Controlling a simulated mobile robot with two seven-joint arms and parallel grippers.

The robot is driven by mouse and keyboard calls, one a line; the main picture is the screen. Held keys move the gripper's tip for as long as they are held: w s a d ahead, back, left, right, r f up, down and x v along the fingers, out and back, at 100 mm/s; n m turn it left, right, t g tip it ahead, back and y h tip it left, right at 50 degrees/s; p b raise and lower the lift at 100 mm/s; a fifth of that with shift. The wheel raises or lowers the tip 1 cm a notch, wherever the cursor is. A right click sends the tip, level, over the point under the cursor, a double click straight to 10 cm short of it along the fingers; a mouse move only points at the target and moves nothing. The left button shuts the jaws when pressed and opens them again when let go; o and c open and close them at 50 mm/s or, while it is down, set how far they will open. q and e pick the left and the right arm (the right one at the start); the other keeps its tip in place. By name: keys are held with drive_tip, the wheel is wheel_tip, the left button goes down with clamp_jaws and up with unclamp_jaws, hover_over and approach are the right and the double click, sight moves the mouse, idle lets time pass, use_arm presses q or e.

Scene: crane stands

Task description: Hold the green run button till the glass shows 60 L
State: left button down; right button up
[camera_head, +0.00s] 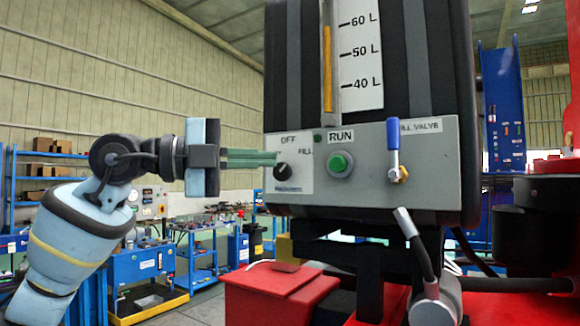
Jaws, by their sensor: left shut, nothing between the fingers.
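Whether the fingertips touch the knob is unclear. The knob's exact setting between OFF and FILL is hard to read. My right gripper is out of view.
A blue-handled fill valve (393,150) stands out from the panel right of the button. A small dark green lamp (317,137) is left of the RUN label. The space in front of the button looks clear.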

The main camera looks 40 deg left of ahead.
use_arm(q)
drive_tip(key=shift+v, duration=0.9)
drive_tip(key=shift+s+d+r, duration=0.1)
drive_tip(key=shift+d, duration=0.05)
idle(0.4)
